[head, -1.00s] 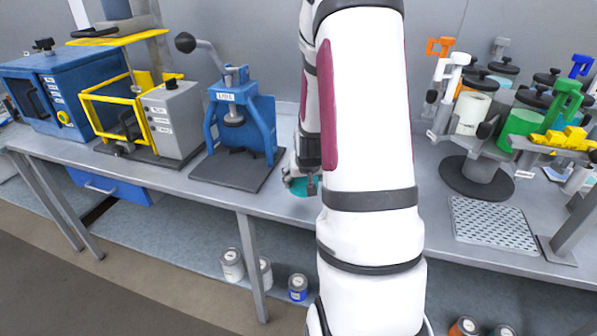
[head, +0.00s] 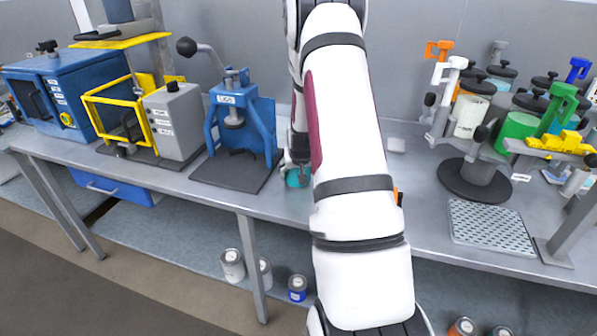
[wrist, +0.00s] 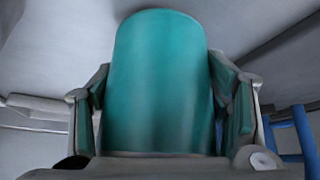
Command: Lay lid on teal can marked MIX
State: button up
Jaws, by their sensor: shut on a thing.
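A teal can (wrist: 158,85) fills the middle of the wrist view, between the two fingers of my gripper (wrist: 163,110). The fingers are shut on its sides. In the head view the same teal can (head: 297,179) shows low at my gripper (head: 297,160), just right of the blue press and near the front of the bench. My arm hides part of it. I cannot tell whether it touches the bench. No MIX marking is readable, and I cannot make out a loose lid.
The blue lever press (head: 236,130) stands close left of my gripper. A grey and yellow machine (head: 172,120) is farther left. A small pale block (head: 396,145) lies right of my arm. A can carousel (head: 475,180) and perforated plate (head: 490,226) are at right.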

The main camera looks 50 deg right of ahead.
jog(key=shift+f, duration=0.25)
jog(key=o, duration=2)
jog(key=shift+f, duration=0.15)
